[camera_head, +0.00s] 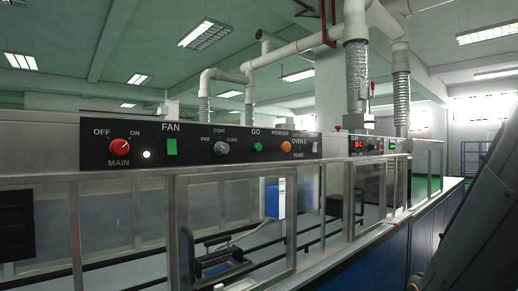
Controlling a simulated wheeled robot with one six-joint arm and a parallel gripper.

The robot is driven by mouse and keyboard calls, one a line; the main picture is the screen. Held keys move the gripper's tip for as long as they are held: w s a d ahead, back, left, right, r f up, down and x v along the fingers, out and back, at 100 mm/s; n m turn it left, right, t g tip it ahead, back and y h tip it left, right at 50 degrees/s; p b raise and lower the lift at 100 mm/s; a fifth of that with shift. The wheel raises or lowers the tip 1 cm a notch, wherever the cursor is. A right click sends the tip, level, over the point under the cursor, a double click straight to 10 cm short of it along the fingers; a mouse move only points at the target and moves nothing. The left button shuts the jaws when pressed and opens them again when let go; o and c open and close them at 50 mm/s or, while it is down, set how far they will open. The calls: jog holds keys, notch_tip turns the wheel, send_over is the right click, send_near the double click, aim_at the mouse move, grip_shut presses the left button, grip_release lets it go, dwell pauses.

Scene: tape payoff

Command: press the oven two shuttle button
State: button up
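To the right are a round green button (257,147) under the word GO and an orange one (285,146) under POWDER. I can read no "shuttle" label. My gripper is not in view.
A second panel (367,154) with a red display (358,145) stands farther right. Glazed metal doors (227,215) with upright handles hang below the near panel. Ducts (357,75) rise behind. A large dark shape fills the right edge.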

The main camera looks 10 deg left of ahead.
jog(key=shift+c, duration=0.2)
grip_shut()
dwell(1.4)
